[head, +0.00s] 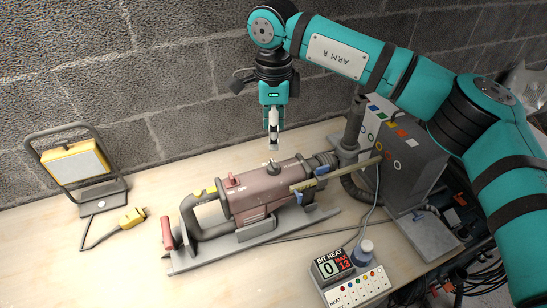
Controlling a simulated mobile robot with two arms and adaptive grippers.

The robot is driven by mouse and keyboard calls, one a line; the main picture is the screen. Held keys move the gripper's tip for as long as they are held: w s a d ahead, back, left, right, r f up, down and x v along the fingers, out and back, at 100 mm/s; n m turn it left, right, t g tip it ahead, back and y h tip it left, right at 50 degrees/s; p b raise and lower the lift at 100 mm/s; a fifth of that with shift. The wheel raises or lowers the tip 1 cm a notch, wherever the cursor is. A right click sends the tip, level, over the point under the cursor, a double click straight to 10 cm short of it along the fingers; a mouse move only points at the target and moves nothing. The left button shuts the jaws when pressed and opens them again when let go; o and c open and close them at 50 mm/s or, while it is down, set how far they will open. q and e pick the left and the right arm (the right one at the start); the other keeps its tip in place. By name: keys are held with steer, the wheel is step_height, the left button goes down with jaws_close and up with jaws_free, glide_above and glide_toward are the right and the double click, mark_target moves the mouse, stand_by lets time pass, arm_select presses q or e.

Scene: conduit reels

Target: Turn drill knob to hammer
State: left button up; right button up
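The drill (252,194) is a dull red-brown rotary hammer with a grey rear handle. It lies on a grey stand on the bench, its chuck end towards the right. A small grey knob (272,167) stands up on top of its body. A red part (232,180) sits further back on the housing. My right gripper (273,148) points down just above the grey knob, with a small visible gap. Its fingers appear as one narrow pale strip, so its opening is unclear. Any hammer marking is too small to read. My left gripper is not in view.
A yellow work lamp (75,163) and its plug (132,217) are at the left. A grey machine with coloured buttons (405,150) stands at the right. The front-left bench is clear.

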mark_target(273, 163)
step_height(273, 163, down, 10)
steer(key=shift+r+p, duration=0.1)
steer(key=shift+p, duration=1.05)
steer(key=shift+s, duration=0.1)
jaws_close()
